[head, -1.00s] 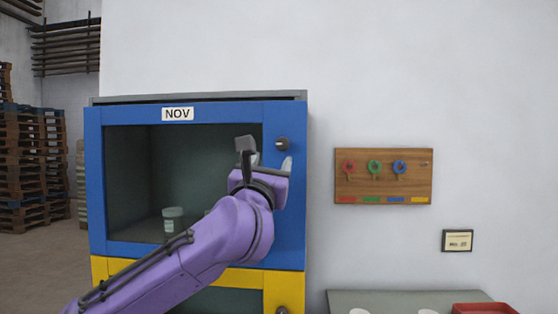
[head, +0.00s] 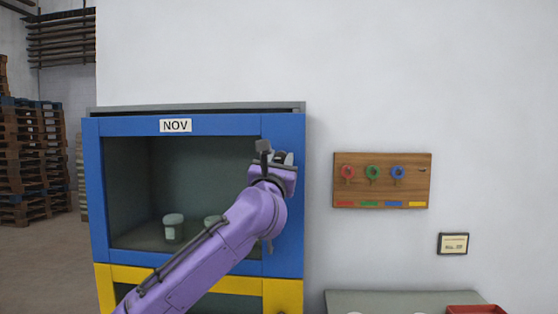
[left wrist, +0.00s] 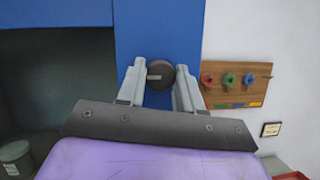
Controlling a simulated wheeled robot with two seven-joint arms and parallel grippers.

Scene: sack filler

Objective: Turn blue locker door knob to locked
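The blue locker door (head: 285,220) with a NOV label is closed over a dark window. Its knob (left wrist: 160,74) is round and dark, with a pale mark lying level across its face in the left wrist view. My left gripper (left wrist: 161,80) has its two fingers on the left and right sides of the knob, with no clear gap, and appears shut on it. In the head view my left gripper (head: 276,156) is at the door's upper right and mostly hides the knob. My right gripper is in neither view.
A yellow locker (head: 283,296) is below. A wooden key board (head: 382,198) with red, green and blue keys hangs at right, above a small sign (head: 453,244). A grey table (head: 400,299) with a red tray (head: 475,309) is at lower right. Pallets (head: 35,160) stand far left.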

